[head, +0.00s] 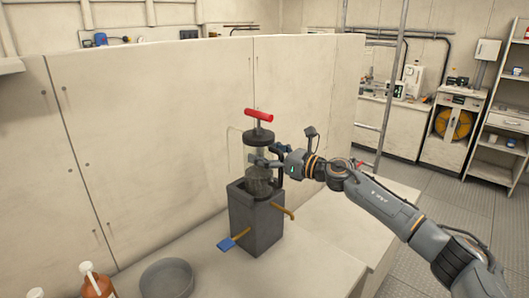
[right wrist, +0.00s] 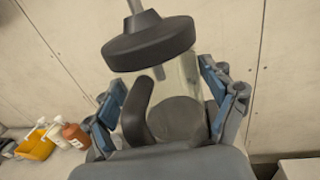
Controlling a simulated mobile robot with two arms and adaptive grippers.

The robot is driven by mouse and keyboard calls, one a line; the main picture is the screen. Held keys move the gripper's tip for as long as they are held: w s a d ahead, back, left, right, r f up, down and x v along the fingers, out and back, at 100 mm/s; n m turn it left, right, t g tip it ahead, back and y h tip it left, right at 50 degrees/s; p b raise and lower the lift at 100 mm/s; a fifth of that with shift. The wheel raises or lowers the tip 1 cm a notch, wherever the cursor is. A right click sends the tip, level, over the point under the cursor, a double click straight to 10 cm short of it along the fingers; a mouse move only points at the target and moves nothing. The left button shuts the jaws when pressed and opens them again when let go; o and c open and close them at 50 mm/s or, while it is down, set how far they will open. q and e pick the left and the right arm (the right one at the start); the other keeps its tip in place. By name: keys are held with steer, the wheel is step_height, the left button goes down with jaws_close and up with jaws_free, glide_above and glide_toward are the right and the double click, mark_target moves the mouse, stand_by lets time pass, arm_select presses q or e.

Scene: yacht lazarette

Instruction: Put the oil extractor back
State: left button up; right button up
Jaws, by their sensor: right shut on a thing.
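The oil extractor (head: 258,136) has a red T-handle, a black lid and a clear cylinder; it stands upright at the middle of the head view. In the right wrist view, its clear body (right wrist: 183,85), dark lid and black side handle show close up. My right gripper (head: 268,160) comes from the right and is shut on the extractor, its blue-padded fingers (right wrist: 165,105) on either side of the cylinder. The extractor's lower end is at the open top of a dark grey box (head: 258,222); I cannot tell how deep it sits. My left gripper is not in view.
The box stands on a pale bench (head: 300,265) against a panel wall (head: 150,130). Brownish pipes stick out of it, one with a blue end (head: 227,244). A round grey pan (head: 167,279) and a brown bottle (head: 97,283) stand at lower left. The bench's right side is clear.

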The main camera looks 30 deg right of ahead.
steer(key=shift+r, duration=0.25)
steer(key=shift+f, duration=0.2)
steer(key=o, duration=1.7)
steer(key=shift+f, duration=0.1)
steer(key=shift+s, duration=0.1)
steer(key=shift+r, duration=0.3)
steer(key=b+v, duration=0.7)
steer(key=v, duration=0.5)
steer(key=shift+f, duration=0.2)
